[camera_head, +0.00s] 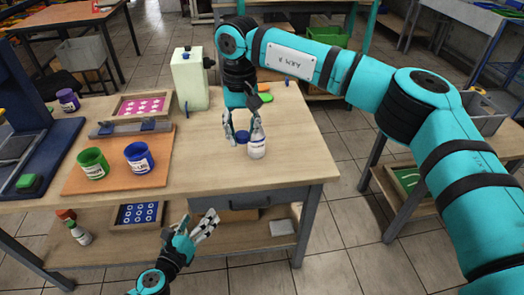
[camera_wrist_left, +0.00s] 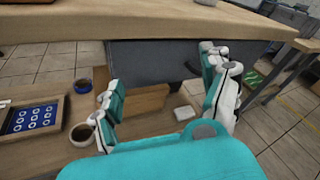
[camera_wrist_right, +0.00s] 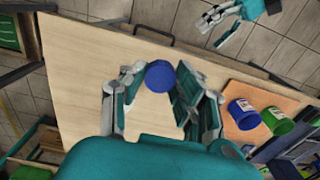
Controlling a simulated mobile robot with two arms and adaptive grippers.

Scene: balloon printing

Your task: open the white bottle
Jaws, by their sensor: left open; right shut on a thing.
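The white bottle (camera_head: 257,145) stands upright on the wooden table near its front right corner. A round blue cap (camera_head: 242,137) shows just left of the bottle in the head view, and it lies between my right fingertips in the right wrist view (camera_wrist_right: 160,76). My right gripper (camera_head: 236,132) comes down from above and is shut on the blue cap, close beside the bottle. I cannot make out the bottle in the right wrist view. My left gripper (camera_head: 192,226) is open and empty, in front of the table and below its top; it also shows in the left wrist view (camera_wrist_left: 165,85).
A green cup (camera_head: 92,163) and a blue cup (camera_head: 139,158) stand on an orange board (camera_head: 118,186) at left. A pale green container (camera_head: 190,82) and a framed pink screen (camera_head: 142,105) stand behind. A drawer (camera_head: 262,199) is under the tabletop.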

